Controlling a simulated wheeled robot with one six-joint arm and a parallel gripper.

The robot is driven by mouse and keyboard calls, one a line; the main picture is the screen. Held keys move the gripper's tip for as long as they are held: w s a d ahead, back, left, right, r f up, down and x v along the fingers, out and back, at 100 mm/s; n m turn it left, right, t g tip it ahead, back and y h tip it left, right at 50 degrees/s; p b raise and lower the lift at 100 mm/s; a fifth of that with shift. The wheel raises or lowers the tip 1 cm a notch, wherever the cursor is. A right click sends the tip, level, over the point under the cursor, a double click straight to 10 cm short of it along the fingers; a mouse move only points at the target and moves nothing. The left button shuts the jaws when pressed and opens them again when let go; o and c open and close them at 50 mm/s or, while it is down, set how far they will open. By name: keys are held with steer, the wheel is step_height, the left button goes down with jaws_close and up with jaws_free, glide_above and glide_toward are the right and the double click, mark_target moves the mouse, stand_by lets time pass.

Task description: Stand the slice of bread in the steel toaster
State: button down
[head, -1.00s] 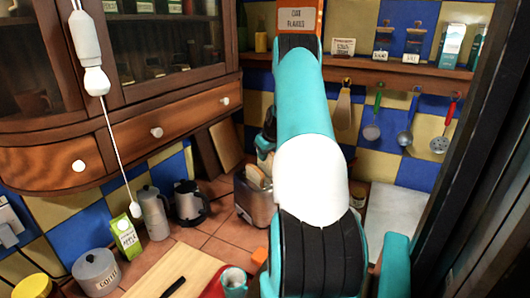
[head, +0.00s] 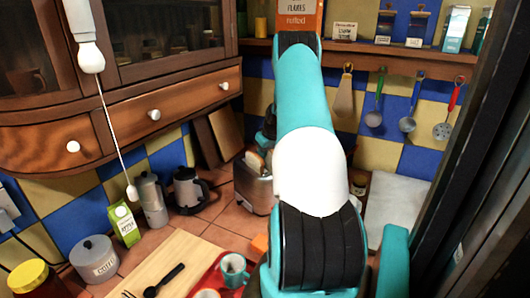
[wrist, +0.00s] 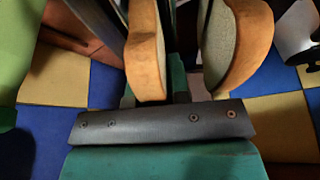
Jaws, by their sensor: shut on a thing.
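The steel toaster (head: 252,196) stands on the tiled counter in the head view, partly hidden behind my arm. Tan bread (head: 255,161) shows at its top. In the wrist view two crusted slices show side by side. The left slice of bread (wrist: 146,50) lies between the fingers of my gripper (wrist: 155,88), which is shut on it. The other slice (wrist: 242,45) is just right of the fingers, apart from the held one. Whether the held slice is inside a slot is hidden. My gripper is mostly hidden behind my arm in the head view.
A kettle (head: 188,191), a moka pot (head: 151,200) and a green carton (head: 124,224) stand left of the toaster. A cutting board (head: 165,262) and a teal mug (head: 233,268) are in front. A shelf (head: 390,55) with hanging utensils runs behind. A hanging lamp cord is at left.

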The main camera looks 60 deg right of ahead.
steer(key=c, duration=1)
jaws_free()
steer(key=b+v, duration=0.4)
steer(key=v, duration=1.3)
steer(key=shift+s+a+r+b, duration=0.1)
steer(key=shift+r+b, duration=0.05)
steer(key=shift+b, duration=0.25)
